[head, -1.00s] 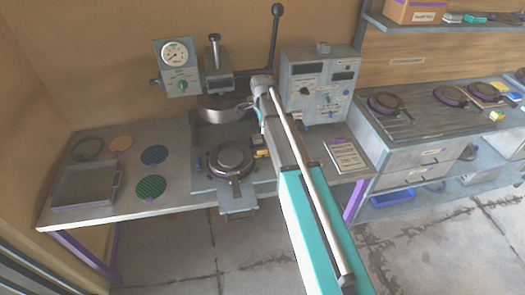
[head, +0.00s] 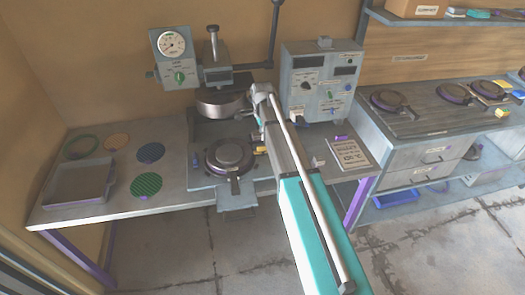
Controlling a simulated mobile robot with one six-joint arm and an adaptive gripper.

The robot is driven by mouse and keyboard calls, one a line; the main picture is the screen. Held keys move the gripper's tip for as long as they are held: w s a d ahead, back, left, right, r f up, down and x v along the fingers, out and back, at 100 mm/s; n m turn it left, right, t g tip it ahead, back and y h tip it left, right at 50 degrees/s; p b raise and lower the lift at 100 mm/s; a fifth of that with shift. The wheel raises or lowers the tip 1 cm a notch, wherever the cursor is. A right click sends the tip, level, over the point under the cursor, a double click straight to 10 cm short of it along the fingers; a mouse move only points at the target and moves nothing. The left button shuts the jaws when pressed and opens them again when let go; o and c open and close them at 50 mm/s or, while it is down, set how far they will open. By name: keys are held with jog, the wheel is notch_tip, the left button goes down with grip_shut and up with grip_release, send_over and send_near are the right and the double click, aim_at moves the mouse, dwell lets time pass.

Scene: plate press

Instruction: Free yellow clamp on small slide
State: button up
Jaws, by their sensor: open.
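The yellow clamp (head: 260,150) is a small yellow piece at the right edge of the small slide (head: 203,179), beside a round dark plate mould (head: 229,157) that lies on the slide. My arm hides part of the clamp and the slide's right side, so I cannot tell its setting. My gripper (head: 260,112) is at the far end of my arm, above and behind the clamp in the picture. It is open and mostly hidden by the arm; nothing shows in it, and it looks apart from the clamp.
The press head (head: 222,100) hangs behind the slide, with a tall lever (head: 275,40) at its right. A gauge box (head: 172,55) and a control box (head: 318,85) flank it. A grey tray (head: 75,188) and coloured discs (head: 146,184) lie left. A printed card (head: 348,153) lies right.

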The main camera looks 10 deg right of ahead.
aim_at(263, 146)
jog(key=shift+f+b, duration=3.55)
jog(key=shift+f, duration=0.25)
jog(key=shift+c, duration=0.2)
grip_shut()
